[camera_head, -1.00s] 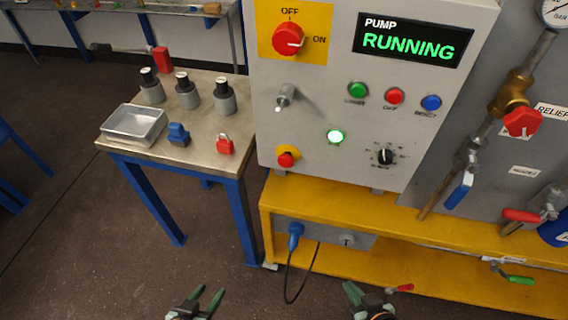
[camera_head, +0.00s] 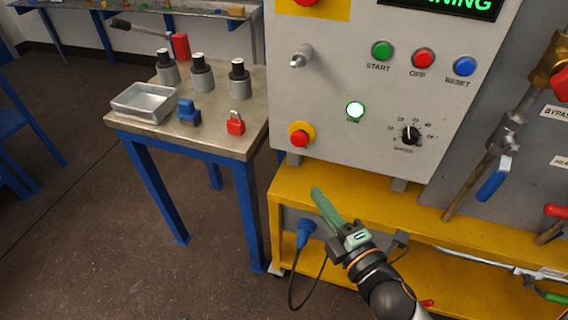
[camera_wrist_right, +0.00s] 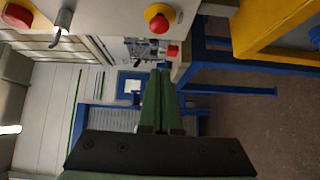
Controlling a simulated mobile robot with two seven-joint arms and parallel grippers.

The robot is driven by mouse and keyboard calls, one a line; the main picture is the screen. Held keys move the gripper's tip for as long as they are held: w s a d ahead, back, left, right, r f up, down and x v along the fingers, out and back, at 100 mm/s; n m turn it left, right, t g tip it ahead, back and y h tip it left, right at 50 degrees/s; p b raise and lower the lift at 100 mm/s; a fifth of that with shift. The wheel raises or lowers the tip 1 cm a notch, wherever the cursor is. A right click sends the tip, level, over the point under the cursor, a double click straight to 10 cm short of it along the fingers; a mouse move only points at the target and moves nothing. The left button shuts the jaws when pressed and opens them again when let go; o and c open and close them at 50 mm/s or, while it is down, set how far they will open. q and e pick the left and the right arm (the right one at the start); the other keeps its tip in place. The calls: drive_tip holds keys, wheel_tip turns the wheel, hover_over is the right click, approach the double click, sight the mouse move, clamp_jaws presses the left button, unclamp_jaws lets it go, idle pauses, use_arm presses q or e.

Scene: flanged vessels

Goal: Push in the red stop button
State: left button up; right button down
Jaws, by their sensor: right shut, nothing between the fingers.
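A red mushroom-shaped button (camera_head: 299,137) on a yellow ring sits at the lower left of the grey control panel. It also shows at the top of the right wrist view (camera_wrist_right: 159,22). A flat red button (camera_head: 422,58) labelled OFF sits higher, between a green and a blue button. My right gripper (camera_head: 318,193) is shut and empty, its green fingers pointing up and left. It is below the mushroom button and apart from it. Its closed fingers show in the wrist view (camera_wrist_right: 160,80). My left gripper is not in view.
The panel (camera_head: 340,85) stands on a yellow frame (camera_head: 350,188). At left, a table (camera_head: 225,140) holds a tray, padlocks and several grey cylinders. Pipes and valves stand at right.

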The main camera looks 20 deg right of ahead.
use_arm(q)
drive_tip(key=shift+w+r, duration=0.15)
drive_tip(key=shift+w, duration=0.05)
use_arm(e)
drive_tip(key=shift+r, duration=0.15)
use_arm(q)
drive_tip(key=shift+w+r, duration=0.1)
use_arm(e)
drive_tip(key=shift+w, duration=0.1)
approach(293, 141)
drive_tip(key=w+a, duration=0.3)
drive_tip(key=a, duration=0.1)
drive_tip(key=w+d, duration=0.2)
drive_tip(key=shift+w+d+p, duration=0.3)
drive_tip(key=shift+p, duration=0.1)
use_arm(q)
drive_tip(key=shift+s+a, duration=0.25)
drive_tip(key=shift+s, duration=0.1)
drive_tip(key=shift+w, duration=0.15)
use_arm(e)
drive_tip(key=shift+w+d, duration=0.1)
drive_tip(key=shift+w, duration=0.05)
